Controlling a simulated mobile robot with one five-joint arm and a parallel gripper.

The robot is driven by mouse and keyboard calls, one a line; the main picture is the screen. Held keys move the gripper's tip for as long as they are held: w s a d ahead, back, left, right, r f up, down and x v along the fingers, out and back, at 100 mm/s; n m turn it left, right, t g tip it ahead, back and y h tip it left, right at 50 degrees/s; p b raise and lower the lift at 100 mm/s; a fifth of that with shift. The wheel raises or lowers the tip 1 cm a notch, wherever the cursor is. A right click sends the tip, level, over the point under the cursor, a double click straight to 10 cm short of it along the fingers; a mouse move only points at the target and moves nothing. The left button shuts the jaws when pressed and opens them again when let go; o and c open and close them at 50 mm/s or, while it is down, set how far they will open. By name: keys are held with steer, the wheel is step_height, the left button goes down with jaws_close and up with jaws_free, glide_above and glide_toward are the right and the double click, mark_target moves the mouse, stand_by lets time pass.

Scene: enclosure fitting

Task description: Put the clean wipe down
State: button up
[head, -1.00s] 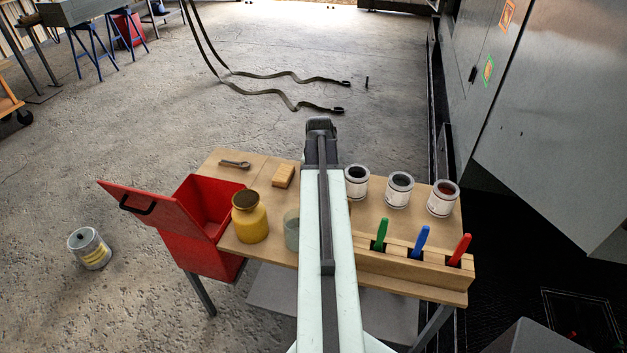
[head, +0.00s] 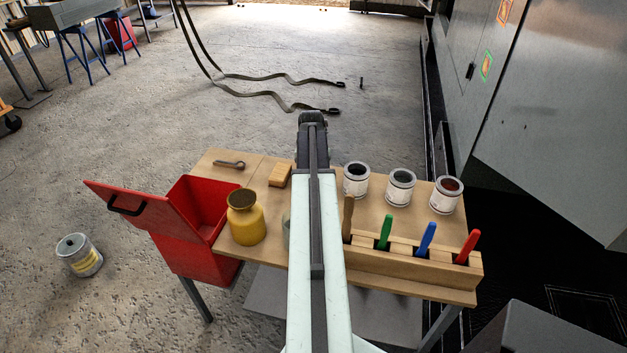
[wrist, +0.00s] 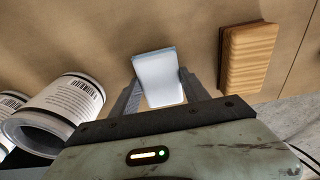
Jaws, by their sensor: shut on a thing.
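The clean wipe (wrist: 160,80), a white folded pad with a pale blue edge, is between the fingers of my gripper (wrist: 158,88) in the wrist view. My gripper is shut on it, one finger on each side. The wipe is over the brown table top (head: 385,205); I cannot tell whether it touches it. In the head view my arm hides the wipe and my fingers.
A wooden block (wrist: 247,57) lies right of my gripper; labelled cans (wrist: 62,105) stand left. The table also holds a yellow jar (head: 246,222), a spanner (head: 229,164) and a rack of brushes (head: 410,262). A red lidded bin (head: 190,240) stands at its left.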

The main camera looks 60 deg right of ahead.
steer(key=shift+s+f, duration=0.1)
steer(key=o, duration=1.4)
steer(key=shift+o, duration=0.2)
step_height(320, 180, up, 12)
steer(key=a+p, duration=0.1)
steer(key=p, duration=1.1)
steer(key=shift+s+a, duration=0.15)
steer(key=shift+s, duration=0.05)
steer(key=shift+r, duration=0.2)
